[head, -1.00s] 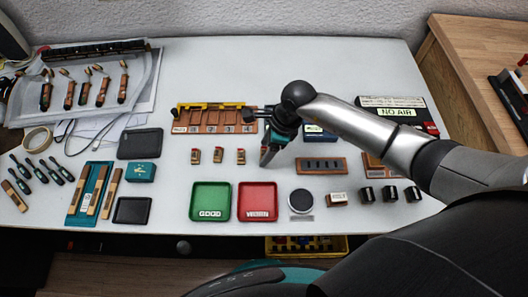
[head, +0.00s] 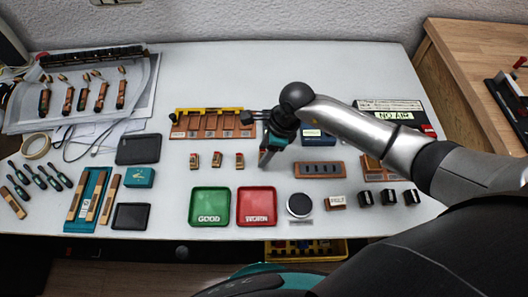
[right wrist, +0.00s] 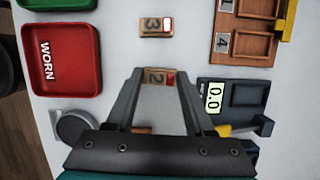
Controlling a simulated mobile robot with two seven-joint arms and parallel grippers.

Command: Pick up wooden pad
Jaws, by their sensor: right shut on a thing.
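My right gripper (head: 264,157) points down at the table, just right of a row of small wooden pads. In the right wrist view its fingers (right wrist: 158,78) are shut on a wooden pad (right wrist: 155,75) with a dark number and a red patch on top. Another wooden pad, marked 3 (right wrist: 156,24), lies free just beyond the fingertips; it also shows in the head view (head: 239,160). Two more pads (head: 217,160) (head: 194,161) lie further left. The held pad is hidden in the head view. My left gripper is not in view.
A green GOOD tray (head: 192,219) and a red WORN tray (head: 240,219) stand nearer. A wooden rack with numbered slots (head: 205,135) lies behind the pads. A scale reading 0.0 (right wrist: 237,92) is beside the gripper. A slotted wooden block (head: 320,177) lies to its right.

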